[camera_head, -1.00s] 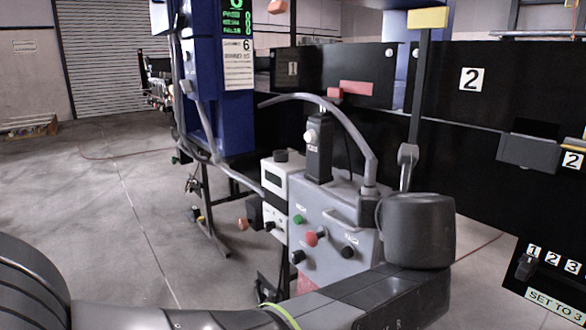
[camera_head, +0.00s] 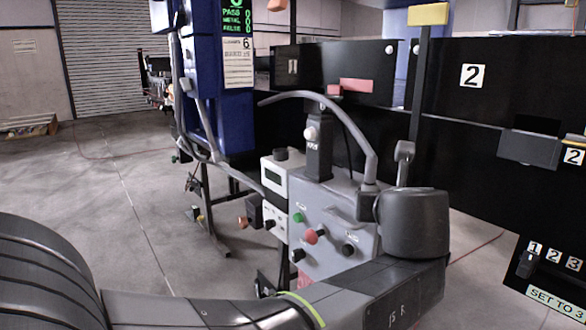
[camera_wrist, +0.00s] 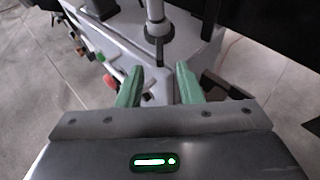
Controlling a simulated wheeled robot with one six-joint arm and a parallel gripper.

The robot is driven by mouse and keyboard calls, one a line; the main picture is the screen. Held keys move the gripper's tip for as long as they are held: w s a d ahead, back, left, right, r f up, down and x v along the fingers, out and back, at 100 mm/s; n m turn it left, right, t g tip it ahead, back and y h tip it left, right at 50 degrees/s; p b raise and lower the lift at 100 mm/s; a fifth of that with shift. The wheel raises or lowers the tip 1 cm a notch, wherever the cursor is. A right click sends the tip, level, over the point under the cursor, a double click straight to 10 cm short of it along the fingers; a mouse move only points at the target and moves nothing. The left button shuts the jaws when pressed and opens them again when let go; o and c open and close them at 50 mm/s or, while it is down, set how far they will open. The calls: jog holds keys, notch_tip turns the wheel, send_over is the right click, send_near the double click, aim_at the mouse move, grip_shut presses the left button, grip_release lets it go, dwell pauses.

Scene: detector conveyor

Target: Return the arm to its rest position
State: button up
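My arm (camera_head: 240,308) reaches across the bottom of the head view, its wrist (camera_head: 412,225) in front of the grey control box. In the wrist view my gripper (camera_wrist: 158,84) has two green fingers standing apart with nothing between them. The grey control box (camera_head: 335,215) lies beyond the fingers. In the head view the fingertips are hidden.
The control box carries a green button (camera_head: 298,218), a red button (camera_head: 312,236) and black knobs. A curved grey handle (camera_head: 350,120) arches over it. A blue cabinet (camera_head: 222,115) stands behind, black panels (camera_head: 455,150) at right. Floor (camera_head: 80,180) at left is clear.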

jog(key=b+x, duration=0.2)
jog(key=x, duration=0.6)
jog(key=shift+w+a+f+b, duration=0.15)
jog(key=shift+w+b, duration=0.05)
jog(key=shift+b, duration=0.2)
jog(key=shift+s+a+m+h+p, duration=0.1)
jog(key=shift+a+m+h+p, duration=0.15)
jog(key=shift+m+h+p, duration=0.2)
jog(key=shift+a+m+h, duration=0.15)
jog(key=shift+m+h, duration=0.3)
jog(key=shift+g+h, duration=0.3)
